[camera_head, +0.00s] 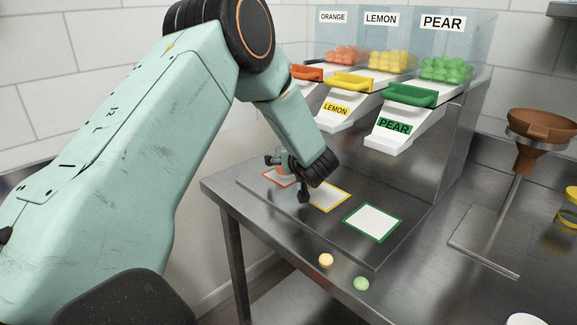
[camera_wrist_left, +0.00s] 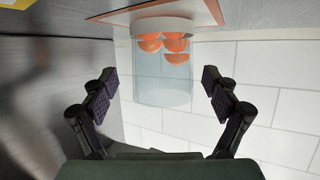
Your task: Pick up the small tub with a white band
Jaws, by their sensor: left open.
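The small tub (camera_wrist_left: 162,84) is clear with a white band (camera_wrist_left: 162,25) and holds several orange gummies. It stands on the orange-framed mat (camera_wrist_left: 208,8), and appears upside down in the left wrist view. My left gripper (camera_wrist_left: 158,96) is open, with its fingers to either side of the tub in that view; I see no contact. In the head view the left gripper (camera_head: 288,178) is low over the steel counter by the orange-framed mat (camera_head: 272,181), and mostly hides the tub. My right gripper is not in view.
The gummy depositor's orange, lemon and pear chutes (camera_head: 398,118) overhang the counter. Yellow-framed (camera_head: 331,197) and green-framed (camera_head: 373,222) mats lie to the right. A yellow gummy (camera_head: 326,260) and a green one (camera_head: 361,284) lie in front. A brown funnel (camera_head: 543,124) stands right.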

